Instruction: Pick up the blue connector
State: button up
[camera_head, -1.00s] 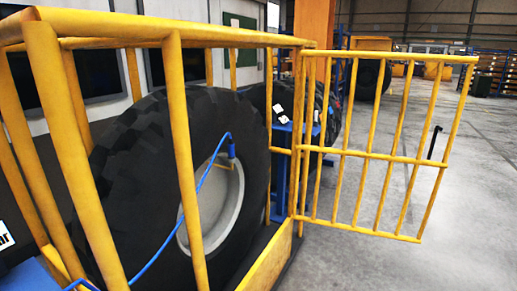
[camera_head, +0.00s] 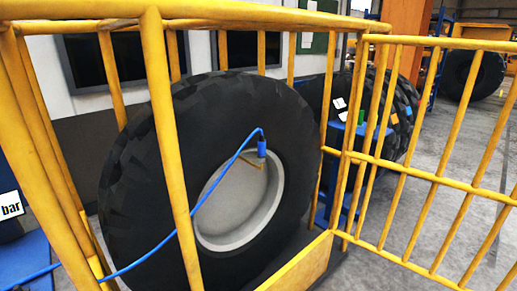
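The blue connector (camera_head: 262,148) is at the tyre's wheel rim, at the end of a blue hose (camera_head: 188,226). The hose arcs over at the connector and runs down to the lower left. A yellow-brown bent stem (camera_head: 250,163) shows just below the connector at the rim; whether they are joined I cannot tell. The big black tyre (camera_head: 140,170) with a grey wheel (camera_head: 232,205) stands upright behind yellow bars. My gripper is not in view.
A yellow cage (camera_head: 170,130) stands between me and the tyre. Its barred gate (camera_head: 437,180) spans the right side. A blue stand (camera_head: 345,165) with small coloured items and another tyre (camera_head: 403,115) are behind. Grey floor shows at right.

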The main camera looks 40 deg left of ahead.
aim_at(262, 141)
jog(key=u, duration=0.35)
jog(key=i, duration=0.85)
jog(key=u, duration=1)
jog(key=i, duration=0.5)
jog(key=u, duration=0.3)
jog(key=k, duration=0.9)
jog(key=u, duration=0.2)
jog(key=i, duration=0.9)
jog(key=z, duration=0.15)
